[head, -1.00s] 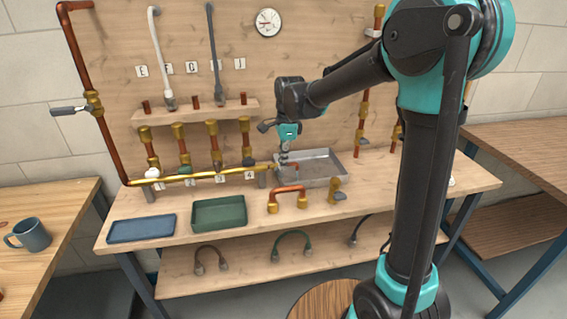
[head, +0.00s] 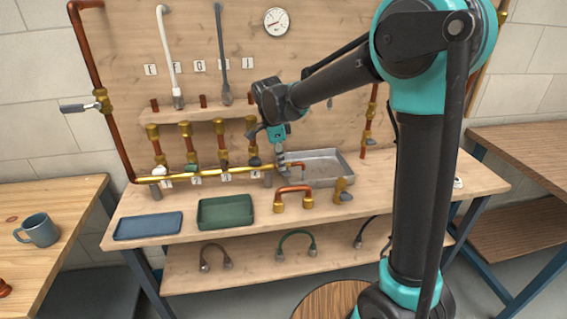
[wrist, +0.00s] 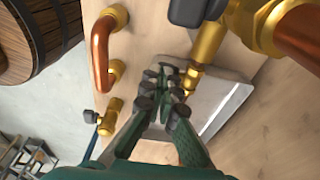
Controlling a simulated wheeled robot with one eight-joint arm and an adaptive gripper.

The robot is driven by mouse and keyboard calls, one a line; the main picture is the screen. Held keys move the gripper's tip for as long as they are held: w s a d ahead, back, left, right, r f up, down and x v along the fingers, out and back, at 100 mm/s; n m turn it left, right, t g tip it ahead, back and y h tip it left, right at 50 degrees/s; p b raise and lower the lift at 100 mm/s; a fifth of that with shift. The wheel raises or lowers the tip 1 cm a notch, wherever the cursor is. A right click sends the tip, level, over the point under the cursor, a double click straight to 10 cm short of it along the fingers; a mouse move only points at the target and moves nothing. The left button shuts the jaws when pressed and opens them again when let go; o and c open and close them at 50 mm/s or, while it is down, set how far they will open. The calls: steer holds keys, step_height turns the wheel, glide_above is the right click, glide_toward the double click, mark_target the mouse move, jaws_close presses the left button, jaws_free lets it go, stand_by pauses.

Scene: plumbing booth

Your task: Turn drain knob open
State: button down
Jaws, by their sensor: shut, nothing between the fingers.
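A long brass pipe (head: 225,173) runs along the back of the bench and ends over a grey metal tray (head: 335,168). A short copper outlet (head: 298,165) bends down at that end. My gripper (head: 281,163) is at this pipe end, pointing down. In the wrist view my gripper (wrist: 170,84) is shut and empty, its fingertips right beside a brass fitting (wrist: 193,78) over the tray (wrist: 225,100). I cannot tell whether they touch it. The drain knob cannot be made out clearly; the fingers may hide it.
Upright brass valves with small knobs (head: 187,128) stand close left of my gripper. A copper U-pipe (head: 293,189) and a small brass valve (head: 343,190) stand in front of the tray. Blue (head: 147,226) and green (head: 225,222) trays lie at left.

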steer(key=shift+s+a+f, duration=0.1)
steer(key=shift+a+f, duration=0.1)
steer(key=shift+a, duration=0.25)
stand_by(3.9)
steer(key=shift+d, duration=0.1)
stand_by(0.9)
steer(key=shift+d+f, duration=0.3)
steer(key=shift+d, duration=0.35)
steer(key=shift+w+r, duration=0.1)
steer(key=shift+w, duration=0.1)
